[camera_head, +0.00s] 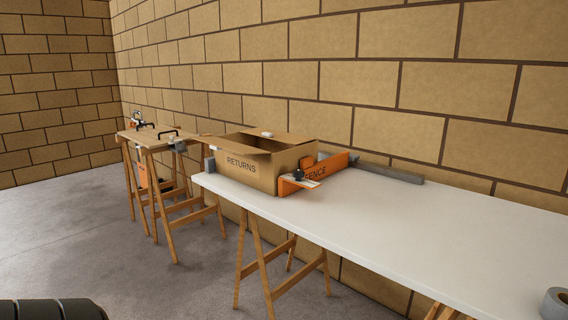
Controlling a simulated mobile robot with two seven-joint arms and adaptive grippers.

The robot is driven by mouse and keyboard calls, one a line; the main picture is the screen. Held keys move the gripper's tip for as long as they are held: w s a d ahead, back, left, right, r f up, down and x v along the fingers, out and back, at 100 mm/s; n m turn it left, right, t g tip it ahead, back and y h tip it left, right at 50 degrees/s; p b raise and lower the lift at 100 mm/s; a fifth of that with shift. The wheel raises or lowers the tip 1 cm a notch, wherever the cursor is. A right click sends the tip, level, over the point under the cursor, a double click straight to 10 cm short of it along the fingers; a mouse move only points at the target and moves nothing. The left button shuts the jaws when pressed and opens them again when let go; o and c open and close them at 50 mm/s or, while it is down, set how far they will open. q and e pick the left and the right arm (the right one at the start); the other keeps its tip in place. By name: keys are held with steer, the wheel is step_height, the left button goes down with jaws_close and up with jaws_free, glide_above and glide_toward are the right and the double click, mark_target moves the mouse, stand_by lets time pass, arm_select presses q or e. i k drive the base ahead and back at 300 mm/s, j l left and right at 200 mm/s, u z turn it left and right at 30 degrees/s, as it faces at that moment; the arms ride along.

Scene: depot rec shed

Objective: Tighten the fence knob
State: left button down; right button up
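The orange fence (329,167), lettered "FENCE", stands on the white table just right of a cardboard box. A small dark knob (298,174) shows at the fence's near end, above a pale plate. The knob is small here, and I cannot tell how tight it is. Neither of my grippers is in view.
The open cardboard box (241,166) marked "RETURNS" sits at the white table's (400,221) far left end. A grey bar (388,172) lies along the wall side. A grey tape roll (555,303) is at the lower right. A wooden bench (154,139) stands beyond. The table's middle is clear.

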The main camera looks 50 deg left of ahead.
mark_target(298, 174)
steer(key=u, duration=1.25)
